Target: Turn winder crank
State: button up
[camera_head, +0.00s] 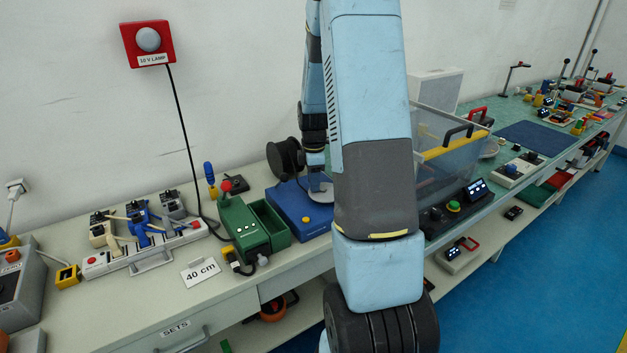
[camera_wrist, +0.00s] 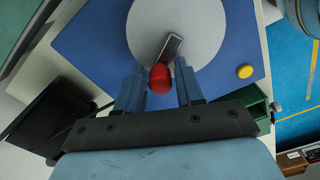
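The winder is a blue box (camera_head: 290,212) on the bench, with a grey disc (camera_head: 322,188) partly hidden by my arm. In the wrist view, the disc (camera_wrist: 190,15) bears a short metal crank arm (camera_wrist: 172,46) with a red knob (camera_wrist: 160,79) at its near end. My gripper (camera_wrist: 160,88) has its two blue fingers apart, one on each side of the knob. Narrow gaps seem to show beside the knob; firm contact cannot be made out.
A yellow button (camera_wrist: 245,71) sits on the box. A black reel (camera_head: 285,158) stands behind it. A green box (camera_head: 245,228) is close on the left, and a clear crate (camera_head: 455,165) stands to the right. A red lamp (camera_head: 148,42) is on the wall.

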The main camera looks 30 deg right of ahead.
grip_shut()
jog(key=shift+d+m, duration=0.1)
jog(key=shift+m, duration=0.2)
